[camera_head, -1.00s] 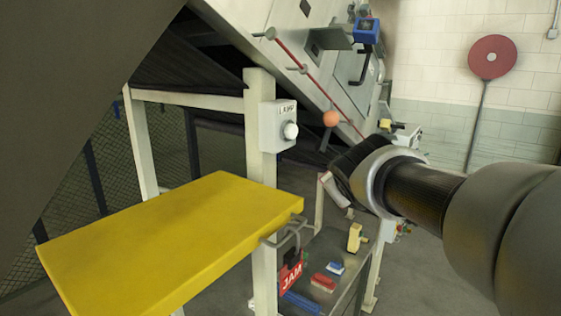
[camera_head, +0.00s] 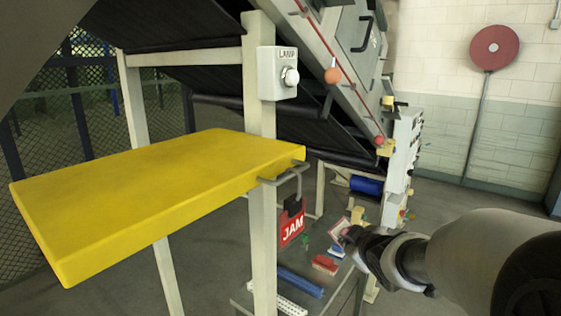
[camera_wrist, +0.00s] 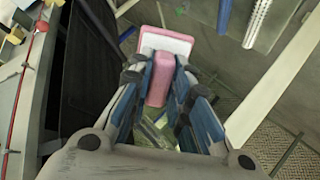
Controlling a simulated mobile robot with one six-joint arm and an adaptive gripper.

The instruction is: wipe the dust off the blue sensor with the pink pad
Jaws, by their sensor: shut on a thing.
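My gripper (camera_wrist: 160,78) is shut on the pink pad (camera_wrist: 159,82), a pink block handle with a white and pink plate at its far end. In the head view my gripper (camera_head: 357,242) is at lower right, with the pad's pale, pink-edged face (camera_head: 339,228) at its tip. It is held near the low shelf, and I cannot tell how far above it. The blue sensor cannot be made out in either current view, so its dust cannot be seen.
The low shelf (camera_head: 318,285) holds a red brush (camera_head: 325,264), a blue bar (camera_head: 299,283) and a white perforated strip (camera_head: 291,306). A yellow panel (camera_head: 150,195) juts out at left. A red JAM tag (camera_head: 291,226) hangs by the post (camera_head: 262,200). Floor at right is open.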

